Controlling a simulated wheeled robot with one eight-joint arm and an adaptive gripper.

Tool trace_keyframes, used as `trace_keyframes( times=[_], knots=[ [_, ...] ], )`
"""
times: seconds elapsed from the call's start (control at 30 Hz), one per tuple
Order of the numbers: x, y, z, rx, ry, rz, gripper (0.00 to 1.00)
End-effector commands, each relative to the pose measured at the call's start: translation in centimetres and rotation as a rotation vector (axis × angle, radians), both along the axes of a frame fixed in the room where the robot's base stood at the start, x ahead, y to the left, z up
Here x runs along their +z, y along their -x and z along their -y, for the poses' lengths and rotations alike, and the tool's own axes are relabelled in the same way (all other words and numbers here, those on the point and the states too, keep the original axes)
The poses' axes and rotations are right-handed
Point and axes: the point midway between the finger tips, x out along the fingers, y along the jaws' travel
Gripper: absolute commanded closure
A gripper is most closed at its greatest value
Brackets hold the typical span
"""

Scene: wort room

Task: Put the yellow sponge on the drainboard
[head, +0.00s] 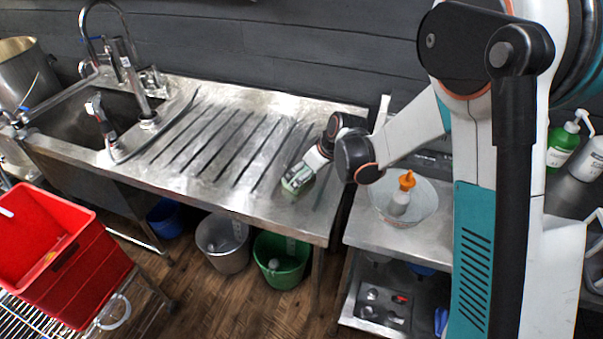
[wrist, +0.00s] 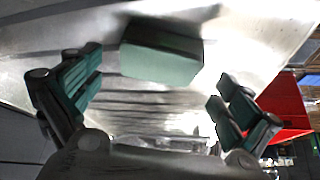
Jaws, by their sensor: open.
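The drainboard (head: 225,190) is the grooved steel top to the right of the sink. My gripper (head: 298,182) is low over its right end, pointing down. In the wrist view a block-shaped sponge (wrist: 160,62) lies between my two open fingers, with gaps to both sides. It looks pale green with a darker green top, not plain yellow. It appears to rest on the steel, clear of the fingers. In the head view the gripper mostly hides it. No other sponge shows.
The sink (head: 85,112) with its tap is at the left. A red bin (head: 60,255) stands front left. Green (head: 282,260) and grey (head: 222,240) buckets are below. A bowl (head: 425,215) holding an orange-capped bottle (head: 400,198) is on the right-hand table. The drainboard's middle is clear.

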Motion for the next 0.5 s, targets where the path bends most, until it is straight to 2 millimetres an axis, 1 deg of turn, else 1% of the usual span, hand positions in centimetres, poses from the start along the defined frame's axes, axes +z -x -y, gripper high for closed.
trace_keyframes(
  times=[0.03,0.2,0.4,0.5],
  knots=[
    [1.4,0.4,0.5,-0.002,0.000,0.000,0.02],
    [4.4,1.6,1.8,-0.002,-0.001,-0.001,0.02],
    [6.8,2.6,2.9,-0.003,-0.002,0.000,0.02],
    [7.4,2.8,3.1,-0.002,-0.001,0.000,0.02]
  ],
)
